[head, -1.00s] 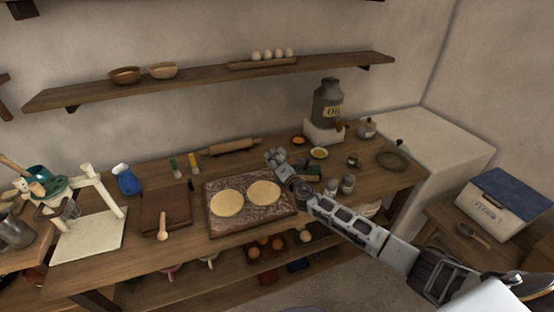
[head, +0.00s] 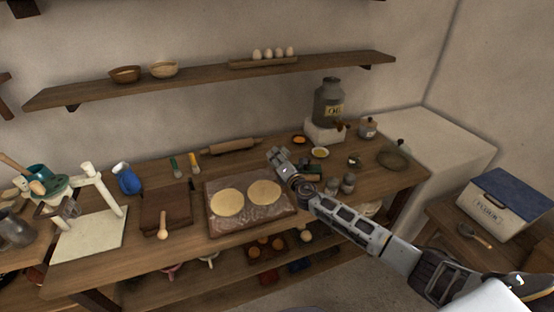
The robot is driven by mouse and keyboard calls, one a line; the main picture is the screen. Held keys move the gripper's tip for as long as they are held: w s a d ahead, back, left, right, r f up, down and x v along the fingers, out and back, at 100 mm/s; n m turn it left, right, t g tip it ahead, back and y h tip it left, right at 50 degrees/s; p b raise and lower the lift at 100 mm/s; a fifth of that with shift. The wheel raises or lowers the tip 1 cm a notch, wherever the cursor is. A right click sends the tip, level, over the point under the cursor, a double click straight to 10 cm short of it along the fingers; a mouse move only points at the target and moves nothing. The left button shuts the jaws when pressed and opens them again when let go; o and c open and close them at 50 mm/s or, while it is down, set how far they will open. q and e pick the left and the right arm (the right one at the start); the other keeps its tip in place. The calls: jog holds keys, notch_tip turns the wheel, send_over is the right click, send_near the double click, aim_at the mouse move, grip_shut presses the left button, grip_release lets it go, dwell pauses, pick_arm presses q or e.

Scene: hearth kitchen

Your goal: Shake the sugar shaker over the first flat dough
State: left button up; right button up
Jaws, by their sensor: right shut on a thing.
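Two flat round doughs lie side by side on a floured board (head: 283,215): the left dough (head: 230,202) and the right dough (head: 265,193). My right gripper (head: 278,156) is above the back right edge of the board, beyond the right dough in the picture. It is shut on a small greyish thing, which seems to be the sugar shaker; the fingers largely hide it and its tilt is unclear. Two small jars (head: 331,187) (head: 348,183) stand on the table right of the board, beside my right arm. My left gripper is not in view.
A rolling pin (head: 233,146) and brushes (head: 194,164) lie behind. A shelf (head: 205,77) runs above.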

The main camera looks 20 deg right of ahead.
jog(key=shift+a, duration=0.1)
jog(key=s+a, duration=0.1)
jog(key=s+a+p, duration=0.1)
jog(key=a, duration=0.1)
jog(key=shift+s+a, duration=0.25)
dwell(0.5)
jog(key=shift+a, duration=0.6)
jog(key=shift+d, duration=0.6)
